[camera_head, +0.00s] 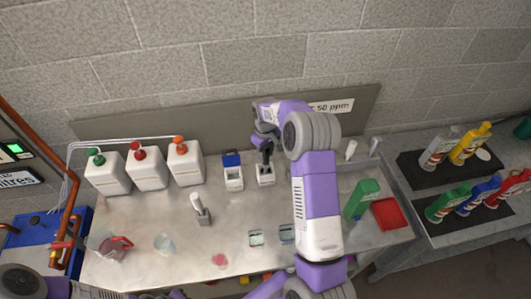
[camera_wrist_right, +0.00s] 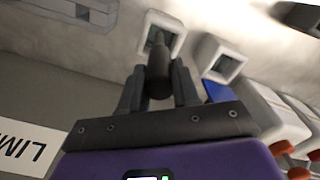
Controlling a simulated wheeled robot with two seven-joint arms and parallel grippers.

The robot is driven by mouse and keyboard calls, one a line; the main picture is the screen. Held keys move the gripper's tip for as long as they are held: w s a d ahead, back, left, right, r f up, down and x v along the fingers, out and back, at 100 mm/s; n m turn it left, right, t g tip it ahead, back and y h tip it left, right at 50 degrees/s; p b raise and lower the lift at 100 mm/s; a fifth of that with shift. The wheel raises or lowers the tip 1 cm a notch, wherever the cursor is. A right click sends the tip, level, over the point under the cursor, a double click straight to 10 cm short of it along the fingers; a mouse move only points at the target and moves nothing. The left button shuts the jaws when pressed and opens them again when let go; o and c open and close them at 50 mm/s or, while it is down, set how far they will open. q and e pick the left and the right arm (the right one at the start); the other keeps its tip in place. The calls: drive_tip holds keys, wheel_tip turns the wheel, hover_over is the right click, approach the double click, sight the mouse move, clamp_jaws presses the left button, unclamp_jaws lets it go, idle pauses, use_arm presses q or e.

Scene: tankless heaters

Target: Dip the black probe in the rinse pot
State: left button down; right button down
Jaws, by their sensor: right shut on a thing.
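My right gripper (camera_head: 265,143) is shut on the black probe (camera_head: 266,157), which points down at a white square pot (camera_head: 266,177) near the back of the bench. In the right wrist view, the gripper (camera_wrist_right: 160,88) has its fingers on both sides of the dark probe (camera_wrist_right: 159,65), and the probe's tip overlaps the opening of the white pot (camera_wrist_right: 174,24). How deep the tip is cannot be told. A second white pot (camera_head: 233,181) with a blue part stands just left of it, and shows in the wrist view (camera_wrist_right: 207,53). No label tells which is the rinse pot.
White bottles with green, red and orange caps (camera_head: 147,172) stand at the left. A green bottle (camera_head: 361,198) and red tray (camera_head: 391,213) are right.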

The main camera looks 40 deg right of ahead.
wheel_tip(320, 180, up, 10)
drive_tip(key=p, duration=0.6)
drive_tip(key=shift+r+p, duration=0.25)
drive_tip(key=shift+p, duration=0.05)
drive_tip(key=shift+f, duration=0.1)
